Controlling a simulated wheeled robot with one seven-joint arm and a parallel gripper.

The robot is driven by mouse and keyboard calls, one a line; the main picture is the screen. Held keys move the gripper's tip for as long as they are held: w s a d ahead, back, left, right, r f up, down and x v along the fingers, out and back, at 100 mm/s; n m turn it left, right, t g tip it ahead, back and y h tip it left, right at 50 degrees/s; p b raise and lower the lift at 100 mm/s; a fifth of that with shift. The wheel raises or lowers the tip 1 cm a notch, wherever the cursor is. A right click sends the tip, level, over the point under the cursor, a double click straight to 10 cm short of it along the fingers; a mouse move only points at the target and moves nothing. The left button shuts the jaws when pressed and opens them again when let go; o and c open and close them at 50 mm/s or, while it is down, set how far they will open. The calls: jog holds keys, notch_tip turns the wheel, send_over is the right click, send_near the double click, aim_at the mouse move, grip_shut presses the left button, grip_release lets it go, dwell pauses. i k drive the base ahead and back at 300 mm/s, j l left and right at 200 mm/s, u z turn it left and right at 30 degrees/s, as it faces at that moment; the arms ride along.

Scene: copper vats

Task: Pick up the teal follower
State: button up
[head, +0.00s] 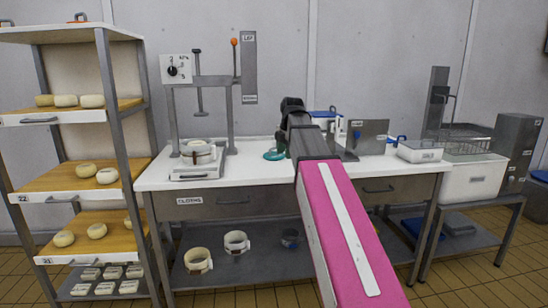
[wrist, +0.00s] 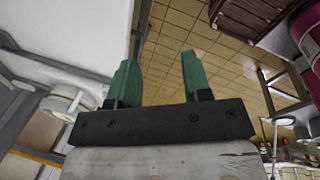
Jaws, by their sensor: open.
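The teal follower (head: 274,154) appears as a small, flat, round teal piece on the white bench top in the head view, just left of my dark wrist. It is small there, and I cannot make out its details. It does not show in the wrist view. My gripper (wrist: 157,66) is open, with two green fingers apart and nothing between them; tiled floor shows beyond. In the head view my pink arm reaches over the bench, and the gripper's fingers cannot be made out behind my wrist.
A press with a white mould (head: 198,151) stands left of the follower on the bench (head: 240,176). A grey metal box (head: 368,137) and a white tub (head: 420,151) stand to the right. A cheese rack (head: 107,95) is at the left. White moulds (head: 198,260) sit on the lower shelf.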

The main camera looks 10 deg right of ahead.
aim_at(271, 156)
jog(key=i, duration=1)
